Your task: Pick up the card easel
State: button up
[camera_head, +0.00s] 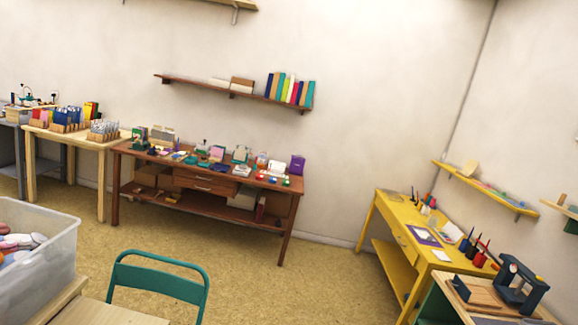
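I cannot make out the card easel for certain at this distance. Many small items stand on the brown wooden desk (289,188) against the back wall, among them a white upright piece (276,167) near its right end and a purple box (297,165). A pale, tilted card-like piece (450,232) is on the yellow table (406,222) at the right; I cannot tell what it is. My gripper is not in view.
A teal chair (160,282) and a clear bin (36,262) of rounded items are in the left foreground. A pale table (84,139) with card racks stands left of the desk. A dark press (521,284) is at lower right. Bare floor (310,290) lies between.

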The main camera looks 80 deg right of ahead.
aim_at(471, 165)
jog(key=z, duration=0.5)
jog(key=i, duration=0.1)
jog(key=z, duration=3)
jog(key=k, duration=0.9)
jog(key=z, duration=0.2)
jog(key=i, duration=0.9)
jog(key=u, duration=0.05)
